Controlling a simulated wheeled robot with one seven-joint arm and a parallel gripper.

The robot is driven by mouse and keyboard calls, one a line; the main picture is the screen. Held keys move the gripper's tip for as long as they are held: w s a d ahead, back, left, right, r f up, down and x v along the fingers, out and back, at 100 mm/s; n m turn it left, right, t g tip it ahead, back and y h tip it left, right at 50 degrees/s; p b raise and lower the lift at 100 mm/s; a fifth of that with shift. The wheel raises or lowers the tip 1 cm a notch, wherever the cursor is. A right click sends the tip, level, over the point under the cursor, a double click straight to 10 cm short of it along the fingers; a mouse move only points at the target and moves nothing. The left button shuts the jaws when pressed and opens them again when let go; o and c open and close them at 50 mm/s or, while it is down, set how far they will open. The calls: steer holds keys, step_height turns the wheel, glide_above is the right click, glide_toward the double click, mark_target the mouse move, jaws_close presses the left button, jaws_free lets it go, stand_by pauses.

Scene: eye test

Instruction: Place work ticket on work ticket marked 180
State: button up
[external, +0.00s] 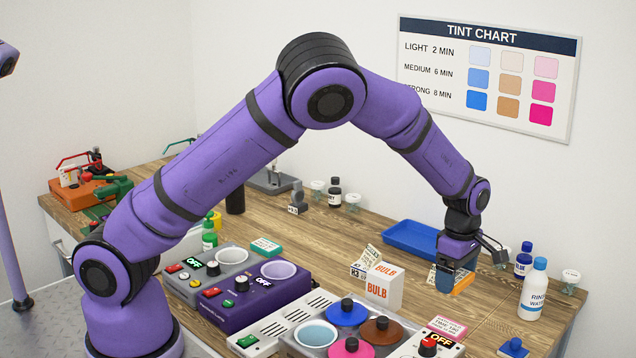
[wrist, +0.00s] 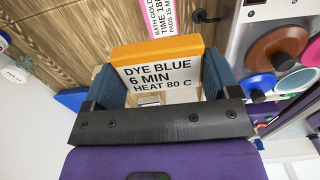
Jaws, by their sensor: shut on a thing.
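My gripper (external: 447,278) is shut on an orange-edged work ticket (external: 463,284), in the air above the right part of the table. In the wrist view, the held ticket (wrist: 160,78) reads "DYE BLUE 6 MIN HEAT 80 C" and sits between the two dark blue fingers of my gripper (wrist: 163,82). The pink-edged work ticket marked 180 (external: 447,327) lies near the front, below and slightly left of my gripper in the external view. In the wrist view, this pink ticket (wrist: 168,16) shows past the held ticket, apart from it, with its text partly cut off.
A white BULB box (external: 383,287) stands left of my gripper. A blue tray (external: 410,240) lies behind it. A rinse water bottle (external: 533,290) and a small blue bottle (external: 523,260) stand right. A panel with coloured round lids (external: 347,312) is at front. Bare wood lies right of the pink ticket.

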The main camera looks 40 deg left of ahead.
mark_target(448, 326)
step_height(448, 326, down, 11)
steer(key=shift+a+r, duration=0.1)
steer(key=shift+r, duration=0.1)
stand_by(0.4)
steer(key=o, duration=0.8)
steer(key=shift+f, duration=0.15)
